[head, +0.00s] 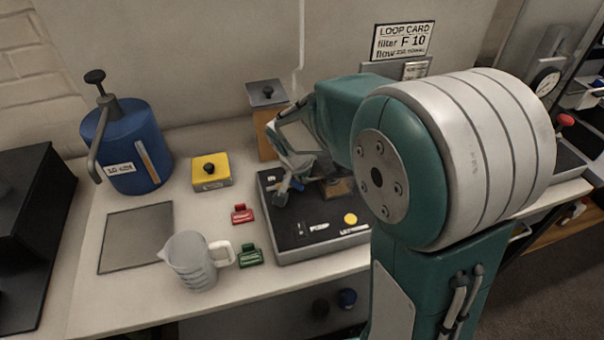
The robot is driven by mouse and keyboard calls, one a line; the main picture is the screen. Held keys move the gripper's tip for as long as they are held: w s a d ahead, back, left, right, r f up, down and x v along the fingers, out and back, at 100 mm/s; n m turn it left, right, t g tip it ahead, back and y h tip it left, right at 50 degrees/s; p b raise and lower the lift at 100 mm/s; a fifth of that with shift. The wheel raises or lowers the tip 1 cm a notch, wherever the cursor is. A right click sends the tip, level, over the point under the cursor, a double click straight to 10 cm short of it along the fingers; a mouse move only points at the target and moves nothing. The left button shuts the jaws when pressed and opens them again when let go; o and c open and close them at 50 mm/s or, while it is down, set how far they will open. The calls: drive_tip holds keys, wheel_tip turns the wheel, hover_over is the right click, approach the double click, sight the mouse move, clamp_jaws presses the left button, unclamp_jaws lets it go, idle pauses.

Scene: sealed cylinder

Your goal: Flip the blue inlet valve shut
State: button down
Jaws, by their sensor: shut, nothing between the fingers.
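The blue inlet valve (282,196) shows as a small blue lever at the left of the dark-topped panel (290,228). My gripper (290,180) is over the left back part of this panel, right at the blue lever. Its fingers are shut and hold nothing. The gripper partly hides the valve, so I cannot tell if they touch or which way the lever is set. A yellow round button (350,218) and small white labels are on the panel's front part. My arm covers the panel's right side.
A blue pump canister (126,150), yellow box (211,172), clear jug (190,262), red clip (242,214) and green clip (250,256) stand left of the panel. A grey mat (136,238) lies bare. A wooden block with a dark top (267,93) stands behind the panel.

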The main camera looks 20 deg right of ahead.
drive_tip(key=shift+s+a+m+g+h, duration=0.15)
drive_tip(key=shift+m, duration=0.4)
drive_tip(key=shift+s+a+m+g+h, duration=0.15)
drive_tip(key=shift+m, duration=0.4)
drive_tip(key=m, duration=0.2)
drive_tip(key=m+g, duration=0.1)
drive_tip(key=shift+s+a+m+h, duration=0.2)
drive_tip(key=shift+a+m+h, duration=0.05)
drive_tip(key=shift+m+h, duration=0.05)
drive_tip(key=shift+w, duration=0.15)
drive_tip(key=shift+w+a, duration=0.3)
drive_tip(key=shift+w, duration=0.25)
drive_tip(key=shift+w+d, duration=0.1)
